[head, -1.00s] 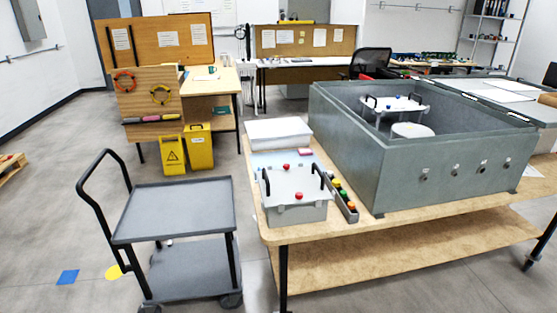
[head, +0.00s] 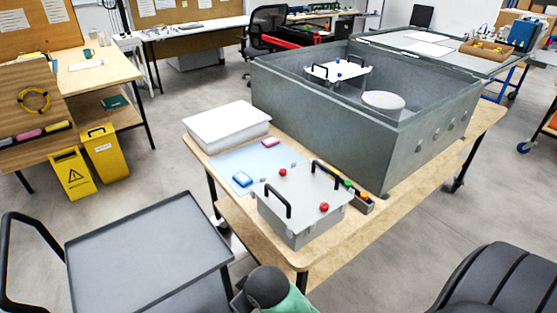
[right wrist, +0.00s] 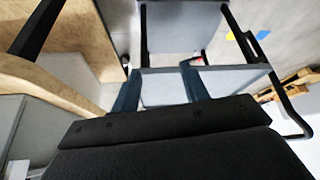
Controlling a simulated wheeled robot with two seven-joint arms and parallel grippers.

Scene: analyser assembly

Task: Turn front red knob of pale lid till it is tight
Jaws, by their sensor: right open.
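The pale lid (head: 303,190) lies on a grey box on the front of the wooden table in the head view. It has two black handles and two red knobs. The front red knob (head: 324,207) is near the lid's front right edge. The rear red knob (head: 283,172) is near its back edge. I cannot tell how tight either knob is. My right gripper (right wrist: 160,86) is open and empty in the right wrist view, well away from the lid, with a grey trolley beyond its fingers. My left gripper is not in view.
A large grey open casing (head: 330,125) fills the back of the table, with a second lid with blue knobs (head: 338,71) inside. A white box (head: 226,125), a blue mat (head: 225,163) and a tray of coloured buttons (head: 367,204) surround the lid's box. A grey trolley (head: 150,245) stands front left.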

